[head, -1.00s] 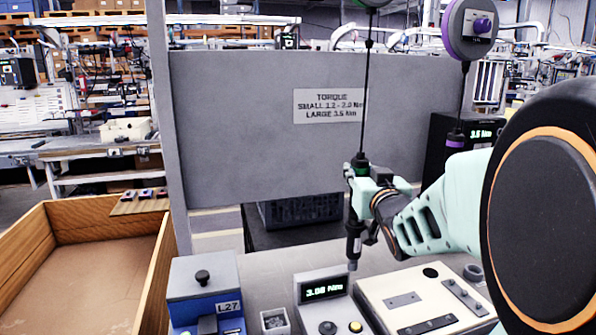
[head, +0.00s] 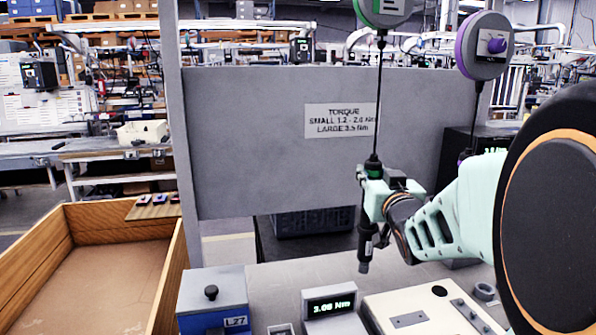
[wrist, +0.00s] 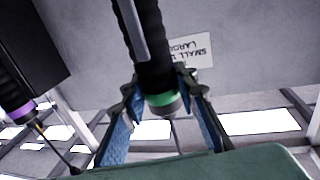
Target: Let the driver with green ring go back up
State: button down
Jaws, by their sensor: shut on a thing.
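The driver with the green ring (head: 366,246) hangs upright, dark, on a cable below the green-rimmed balancer (head: 384,10). My gripper (head: 370,195) is shut around the driver's upper part, just below its green ring. In the wrist view, the driver (wrist: 150,55) lies between the two blue-padded fingers, with the green ring (wrist: 161,99) showing between them. The driver's tip is in the air above the bench, behind the torque display (head: 330,303), which reads 3.08 Nm.
The purple-ringed driver (wrist: 18,100) hangs beside my gripper, under the purple balancer (head: 482,45). A grey panel (head: 250,140) with a torque sign (head: 341,120) stands behind. A blue box (head: 213,300) and a light fixture plate (head: 410,305) are on the bench. A wooden bin (head: 90,280) is at left.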

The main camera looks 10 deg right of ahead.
jog(key=shift+r, duration=0.35)
jog(key=shift+f, duration=0.1)
jog(key=c, duration=1.5)
grip_release()
jog(key=shift+o, duration=1.4)
jog(key=o, duration=1.2)
